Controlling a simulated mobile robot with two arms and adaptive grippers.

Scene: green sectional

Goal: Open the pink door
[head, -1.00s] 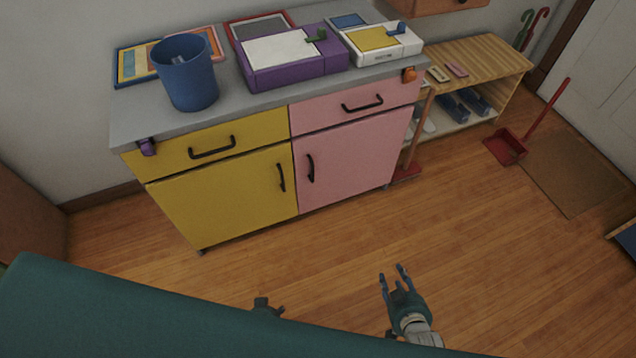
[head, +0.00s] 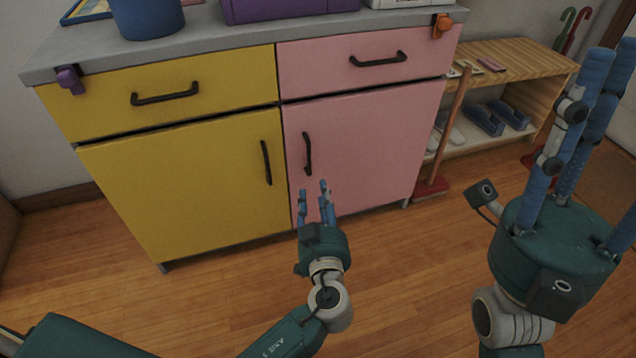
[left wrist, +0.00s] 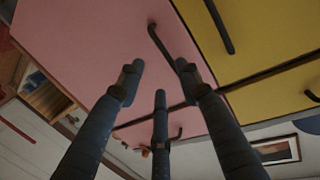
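The pink door (head: 370,150) is closed on the right half of the cabinet, below a pink drawer. Its black vertical handle (head: 307,153) is near its left edge and also shows in the left wrist view (left wrist: 160,42). My left gripper (head: 314,195) is just below the handle in the head view, its fingers pointing up toward it. In the left wrist view its fingers (left wrist: 160,85) are spread apart with nothing between them, and the handle lies beyond their tips. My right gripper (head: 590,100) is large at the right, its blue fingers raised and apart, holding nothing visible.
The yellow door (head: 190,185) with its own black handle (head: 266,162) adjoins on the left. A blue bin (head: 147,18) stands on the grey counter. A wooden shelf (head: 540,75) and a red-based broom (head: 430,187) are to the right. Wooden floor is clear in front.

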